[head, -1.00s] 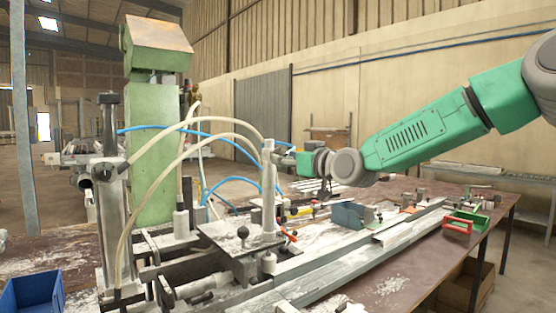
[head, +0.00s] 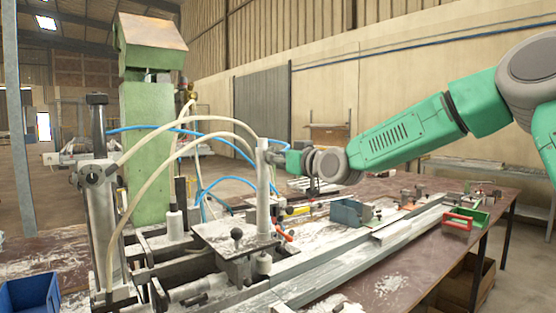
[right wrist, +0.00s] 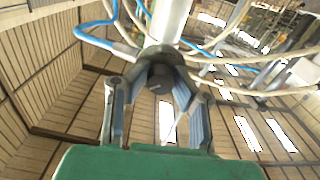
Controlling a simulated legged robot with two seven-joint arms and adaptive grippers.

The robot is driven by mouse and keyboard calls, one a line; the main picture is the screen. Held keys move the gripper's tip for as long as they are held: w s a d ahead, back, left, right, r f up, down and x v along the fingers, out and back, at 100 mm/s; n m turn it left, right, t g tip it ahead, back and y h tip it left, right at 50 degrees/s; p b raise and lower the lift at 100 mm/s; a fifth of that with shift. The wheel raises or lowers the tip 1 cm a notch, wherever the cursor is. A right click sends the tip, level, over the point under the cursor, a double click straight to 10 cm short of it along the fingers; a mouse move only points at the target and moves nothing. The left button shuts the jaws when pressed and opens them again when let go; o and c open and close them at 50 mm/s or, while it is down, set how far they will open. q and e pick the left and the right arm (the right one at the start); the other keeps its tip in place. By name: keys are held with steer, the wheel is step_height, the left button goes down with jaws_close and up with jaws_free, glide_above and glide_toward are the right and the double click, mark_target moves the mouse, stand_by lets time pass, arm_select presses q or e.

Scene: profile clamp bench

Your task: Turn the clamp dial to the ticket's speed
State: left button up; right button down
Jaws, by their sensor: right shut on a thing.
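My right gripper (head: 281,158) reaches in from the right to the top of an upright grey metal post (head: 263,195) on the clamp machine. In the right wrist view, the fingers of my right gripper (right wrist: 160,70) close around a dark round knob, the clamp dial (right wrist: 159,82), at the post. In the head view the dial is hidden by the gripper. No scale marks or pointer on it can be read. No ticket can be made out. My left gripper is not in view.
Pale hoses (head: 150,160) and blue hoses (head: 228,181) loop around the post. A green machine column (head: 146,150) stands behind. Long metal profiles (head: 350,258) lie along the bench. A blue bin (head: 30,293) sits at lower left, a red and green tray (head: 466,219) at right.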

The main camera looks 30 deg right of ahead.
steer(key=shift+d+f+m, duration=0.15)
steer(key=shift+f+m, duration=0.25)
steer(key=shift+m, duration=0.1)
steer(key=shift+a+m, duration=0.2)
steer(key=shift+m, duration=0.1)
steer(key=c, duration=1.6)
jaws_free()
steer(key=shift+o, duration=1.3)
steer(key=shift+s+d+r, duration=0.1)
steer(key=shift+s, duration=0.05)
steer(key=shift+d+r, duration=0.1)
steer(key=shift+d, duration=0.05)
steer(key=shift+s, duration=0.1)
steer(key=s, duration=1.1)
steer(key=shift+s+d, duration=0.35)
steer(key=shift+d, duration=0.05)
